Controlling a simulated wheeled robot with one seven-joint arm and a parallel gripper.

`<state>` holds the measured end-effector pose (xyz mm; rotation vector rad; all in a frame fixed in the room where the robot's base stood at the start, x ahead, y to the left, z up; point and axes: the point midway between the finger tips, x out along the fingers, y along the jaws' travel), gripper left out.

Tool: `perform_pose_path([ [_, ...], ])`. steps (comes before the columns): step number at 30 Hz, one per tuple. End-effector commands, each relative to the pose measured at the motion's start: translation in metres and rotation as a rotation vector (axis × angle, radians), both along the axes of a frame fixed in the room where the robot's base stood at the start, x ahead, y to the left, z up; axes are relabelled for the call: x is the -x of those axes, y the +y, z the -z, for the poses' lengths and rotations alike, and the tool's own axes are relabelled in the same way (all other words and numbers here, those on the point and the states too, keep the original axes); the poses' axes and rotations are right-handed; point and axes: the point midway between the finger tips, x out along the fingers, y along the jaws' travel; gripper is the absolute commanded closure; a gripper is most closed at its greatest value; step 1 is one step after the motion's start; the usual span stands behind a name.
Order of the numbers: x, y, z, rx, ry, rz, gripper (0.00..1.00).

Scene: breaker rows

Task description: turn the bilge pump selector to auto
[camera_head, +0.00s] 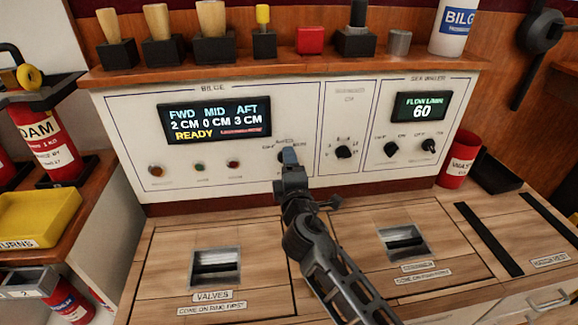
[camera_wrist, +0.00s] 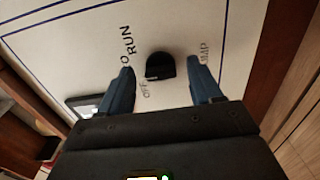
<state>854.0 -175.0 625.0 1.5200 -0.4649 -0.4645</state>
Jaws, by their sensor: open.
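The bilge pump selector is a black knob (camera_wrist: 161,66) on the white panel (camera_wrist: 105,50), seen in the wrist view. Printed words stand around it: "OFF" below left, a partly hidden word ending in "O RUN" at left, and one ending in "UMP" at right. A small light mark on the knob lies on the side towards "OFF". My gripper (camera_wrist: 167,80) is open, with one blue finger on each side of the knob and visible gaps to it. In the head view my gripper (camera_head: 289,157) is at the bilge panel (camera_head: 220,95) and mostly hides the knob.
The bilge display (camera_head: 215,117) reads READY. Other black knobs (camera_head: 344,152) are to the right of my gripper. A shelf (camera_head: 280,66) with wooden-handled tools and a red block (camera_head: 310,40) runs above. The wooden counter (camera_head: 320,218) below has recessed handles.

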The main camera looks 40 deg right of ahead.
Motion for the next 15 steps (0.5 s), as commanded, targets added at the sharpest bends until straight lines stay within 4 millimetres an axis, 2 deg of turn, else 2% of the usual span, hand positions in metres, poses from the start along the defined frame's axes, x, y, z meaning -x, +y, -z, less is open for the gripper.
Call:
perform_pose_path([
  [9, 0.042, 0.028, 0.001, -0.002, 0.002, -0.003, 0.36],
  [15, 0.058, 0.039, 0.001, -0.001, 0.002, 0.000, 0.36],
])
